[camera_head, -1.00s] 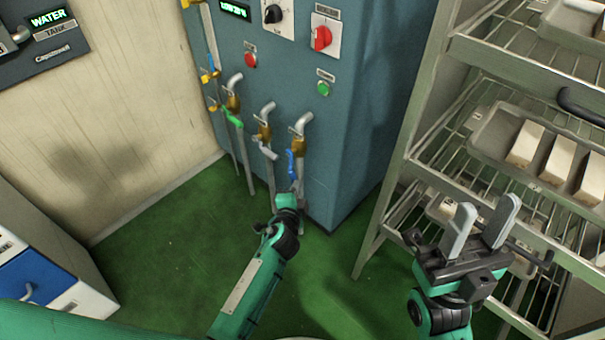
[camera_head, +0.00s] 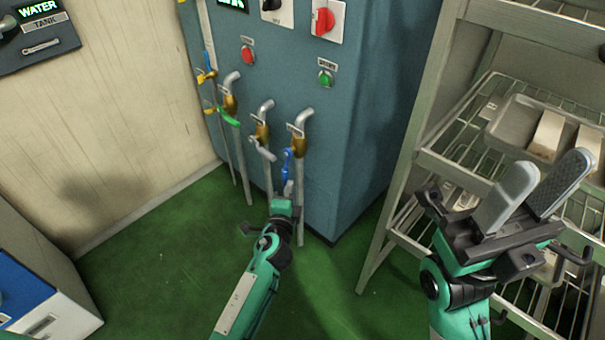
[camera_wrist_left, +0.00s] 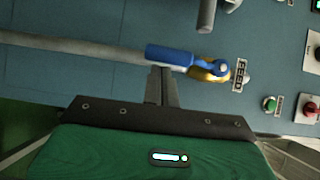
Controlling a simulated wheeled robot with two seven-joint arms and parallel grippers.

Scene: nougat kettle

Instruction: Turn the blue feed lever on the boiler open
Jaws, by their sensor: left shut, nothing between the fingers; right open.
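The blue feed lever (camera_head: 287,165) is on the rightmost pipe valve of the boiler (camera_head: 340,130), its handle hanging down along the pipe. In the left wrist view the blue lever (camera_wrist_left: 170,54) lies lengthwise along the grey pipe, beside the brass valve body (camera_wrist_left: 212,72). My left gripper (camera_head: 287,190) is just below the lever in the head view. In the wrist view its shut, empty fingers (camera_wrist_left: 160,80) end right at the handle's edge; I cannot tell whether they touch. My right gripper (camera_head: 542,182) is open and empty in front of the rack.
Neighbouring valves have a grey lever (camera_head: 263,151), a green lever (camera_head: 229,117) and yellow-blue handles further left. A wire rack (camera_head: 395,215) with trays stands to the right, close to my right gripper. A blue-and-white cabinet (camera_head: 50,290) is at lower left. The green floor between is clear.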

